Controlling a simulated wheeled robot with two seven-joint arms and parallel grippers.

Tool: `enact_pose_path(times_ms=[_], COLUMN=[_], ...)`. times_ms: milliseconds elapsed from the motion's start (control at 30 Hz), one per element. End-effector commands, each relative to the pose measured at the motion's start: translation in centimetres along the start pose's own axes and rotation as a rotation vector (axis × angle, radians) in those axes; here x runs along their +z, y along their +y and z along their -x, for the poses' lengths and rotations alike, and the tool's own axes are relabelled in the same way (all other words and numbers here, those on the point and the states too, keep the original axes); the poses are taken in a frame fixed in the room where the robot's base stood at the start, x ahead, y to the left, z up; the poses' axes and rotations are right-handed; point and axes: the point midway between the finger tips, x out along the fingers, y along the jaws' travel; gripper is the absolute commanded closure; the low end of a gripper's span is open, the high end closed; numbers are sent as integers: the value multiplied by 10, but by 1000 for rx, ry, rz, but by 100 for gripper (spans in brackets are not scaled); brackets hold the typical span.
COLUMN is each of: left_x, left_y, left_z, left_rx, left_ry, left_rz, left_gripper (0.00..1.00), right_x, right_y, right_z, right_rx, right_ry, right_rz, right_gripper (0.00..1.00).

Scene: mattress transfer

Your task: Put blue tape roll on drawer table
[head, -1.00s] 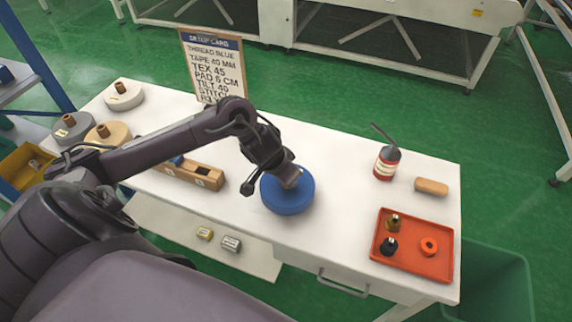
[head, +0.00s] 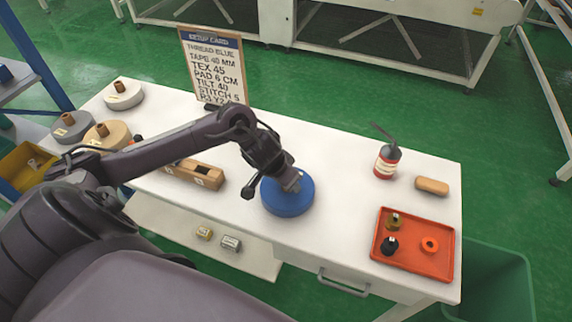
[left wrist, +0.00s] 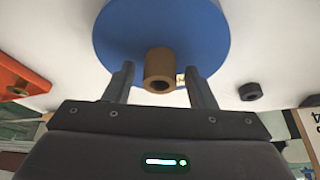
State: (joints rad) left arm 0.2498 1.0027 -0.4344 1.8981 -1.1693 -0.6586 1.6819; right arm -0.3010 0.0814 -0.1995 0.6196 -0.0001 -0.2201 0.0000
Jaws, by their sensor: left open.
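The blue tape roll (head: 288,198) lies flat on the white table top (head: 330,160), left of the orange tray. My left gripper (head: 293,182) is over the roll, pointing down at its middle. In the left wrist view, the blue tape roll (left wrist: 165,30) shows with a brown core (left wrist: 159,72) standing out of it. The two fingers of my left gripper (left wrist: 160,85) are open, one on each side of the core, with gaps between. My right gripper is not in view. The table's drawer (head: 342,280) is below the front edge, with a grey handle.
An orange tray (head: 448,262) with small parts stands at the right, with an oil can (head: 386,163) and a tan block (head: 432,187) behind it. Grey and tan rolls (head: 108,136) and a wooden plane (head: 205,176) are at the left. A setup card (head: 215,65) stands at the back.

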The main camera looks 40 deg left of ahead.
Motion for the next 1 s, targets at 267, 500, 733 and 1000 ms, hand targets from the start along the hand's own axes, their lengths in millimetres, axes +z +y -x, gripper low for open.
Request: enact_pose_path(times_ms=[267,500,733,1000], left_x=[-2,-1,-1,0], left_y=[-1,-1,0,0], left_z=[46,95,118,121], left_rx=[-2,-3,-1,0], left_ry=[4,2,1,1], left_rz=[-5,-4,-1,0], left_gripper=[49,49,49,49], right_x=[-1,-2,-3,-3], right_y=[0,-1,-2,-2], right_z=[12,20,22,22], right_rx=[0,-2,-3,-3], right_ry=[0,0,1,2], right_rz=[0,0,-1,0], right_gripper=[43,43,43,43])
